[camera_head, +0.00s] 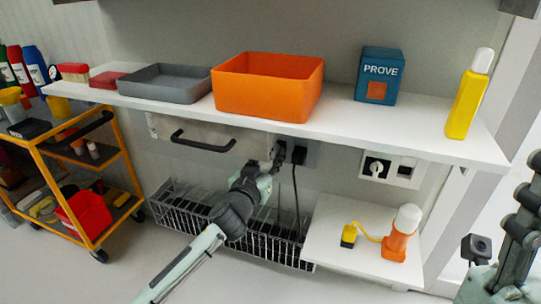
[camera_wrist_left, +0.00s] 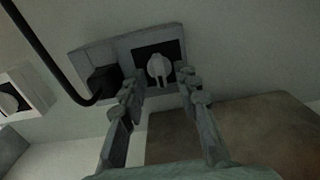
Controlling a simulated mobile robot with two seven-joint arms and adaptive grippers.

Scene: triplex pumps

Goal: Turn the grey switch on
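In the left wrist view a pale grey rotary switch (camera_wrist_left: 158,68) sits on a black square in a grey wall panel (camera_wrist_left: 97,54). My left gripper (camera_wrist_left: 160,90) is open, with one fingertip on each side of the knob; contact is not clear. In the head view my left gripper (camera_head: 278,160) reaches up to the grey panel (camera_head: 313,154) under the shelf and hides the knob. At the right edge of the head view, part of my right gripper (camera_head: 520,215) shows, away from the wall; its fingers are not clear.
A black plug and cable (camera_head: 296,180) hang beside the switch. A second, white switch panel (camera_head: 378,168) is to the right. A drawer-like box with a black handle (camera_head: 203,143) is left. The white shelf (camera_head: 345,120) overhangs; a wire basket (camera_head: 190,207) is below.

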